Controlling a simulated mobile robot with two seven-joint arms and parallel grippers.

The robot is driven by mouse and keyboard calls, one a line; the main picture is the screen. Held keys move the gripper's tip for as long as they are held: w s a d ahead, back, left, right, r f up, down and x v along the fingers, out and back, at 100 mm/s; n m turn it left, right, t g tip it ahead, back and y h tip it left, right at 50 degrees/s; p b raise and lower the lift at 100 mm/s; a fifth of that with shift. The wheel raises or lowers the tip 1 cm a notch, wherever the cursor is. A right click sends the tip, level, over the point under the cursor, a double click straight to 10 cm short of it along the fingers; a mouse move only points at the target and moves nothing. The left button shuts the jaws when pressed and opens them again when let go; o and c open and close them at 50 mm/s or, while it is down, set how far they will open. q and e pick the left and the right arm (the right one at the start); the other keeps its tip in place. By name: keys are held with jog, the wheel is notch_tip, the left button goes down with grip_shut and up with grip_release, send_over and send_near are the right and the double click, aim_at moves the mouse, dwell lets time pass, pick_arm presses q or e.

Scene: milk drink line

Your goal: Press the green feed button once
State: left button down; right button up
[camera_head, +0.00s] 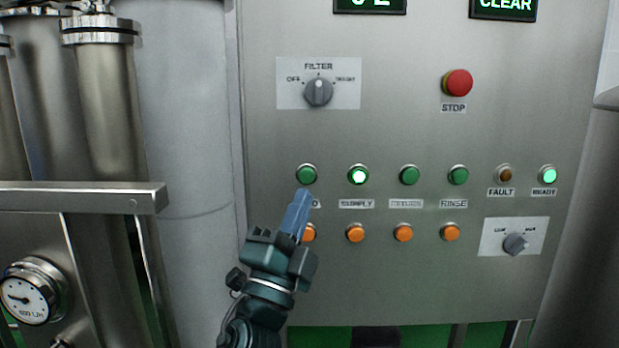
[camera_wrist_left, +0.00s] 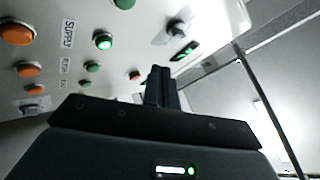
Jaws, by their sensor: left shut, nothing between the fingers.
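The green feed button (camera_head: 307,175) is the leftmost in the upper button row on the steel panel and is unlit. Its label below is mostly hidden by my gripper; only a last letter shows. My left gripper (camera_head: 302,194) is shut and empty, its blue fingertips just below the feed button in the head view. I cannot tell whether they touch the panel. In the left wrist view, the shut fingers (camera_wrist_left: 160,72) point toward the panel, and a green button, apparently feed (camera_wrist_left: 124,3), is cut by the top edge. My right gripper is not in view.
The lit supply button (camera_head: 358,175) is right of feed, then the return (camera_head: 410,175) and rinse (camera_head: 458,176) buttons. An orange button (camera_head: 309,233) is partly behind my gripper. The filter knob (camera_head: 318,92) and red stop button (camera_head: 457,83) are above. Steel pipes (camera_head: 112,110) stand left.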

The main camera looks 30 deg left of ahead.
pick_arm(q)
jog(key=shift+w, duration=0.1)
jog(key=w+a+b, duration=0.1)
jog(key=w+a, duration=0.3)
jog(key=w, duration=0.3)
jog(key=shift+w+a, duration=0.2)
jog(key=shift+a, duration=0.1)
dwell(2.1)
jog(key=shift+w+a+b, duration=0.2)
jog(key=shift+w+b, duration=0.1)
jog(key=shift+w, duration=0.05)
jog(key=shift+w+a, duration=0.25)
jog(key=shift+w, duration=0.1)
dwell(0.6)
jog(key=shift+s, duration=0.1)
dwell(0.3)
jog(key=shift+s+d, duration=0.45)
jog(key=shift+s, duration=0.2)
jog(key=shift+s+d+p, duration=0.15)
jog(key=shift+s+d, duration=0.3)
jog(key=shift+s, duration=0.25)
jog(key=shift+s+d+p, duration=0.2)
jog(key=shift+s+d, duration=0.2)
jog(key=shift+s, duration=0.3)
jog(key=shift+s+d+p, duration=0.15)
jog(key=shift+s+d, duration=0.3)
jog(key=shift+s, duration=0.25)
